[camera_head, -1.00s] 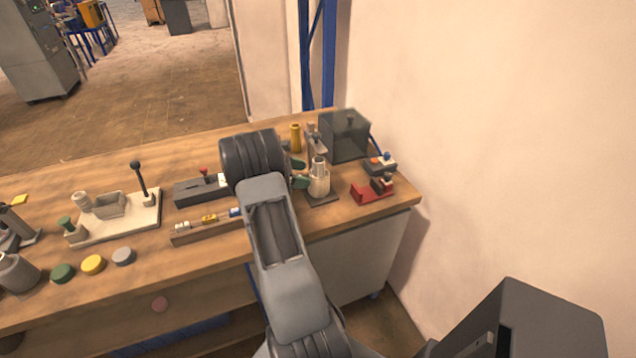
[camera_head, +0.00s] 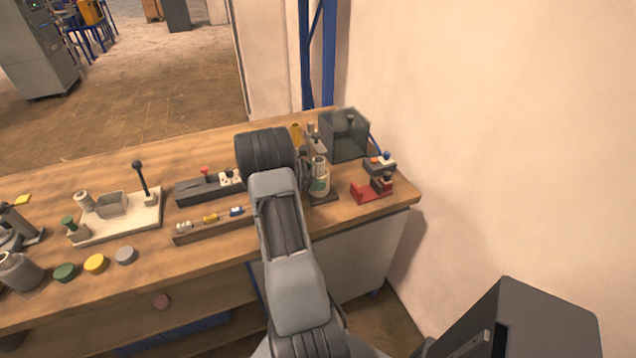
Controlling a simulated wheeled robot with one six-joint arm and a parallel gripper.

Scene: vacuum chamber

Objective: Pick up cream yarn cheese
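A cream, roughly cylindrical piece with a ringed top (camera_head: 319,164), which looks like the cream yarn cheese, stands upright on a small dark base near the right end of the bench. My arm reaches over the bench, and my gripper (camera_head: 315,182) is at this piece, just right of my dark wrist. A green patch, apparently a fingertip, covers part of the piece's near side. The other finger is mostly hidden by the wrist and the piece. I cannot tell whether the fingers press on it.
A dark translucent box (camera_head: 345,135) stands behind to the right, with a yellow cylinder (camera_head: 296,134) behind the wrist. A red holder (camera_head: 371,192) is close on the right. A wooden rack (camera_head: 211,226) and a dark block with a red knob (camera_head: 198,190) lie left. The wall is to the right.

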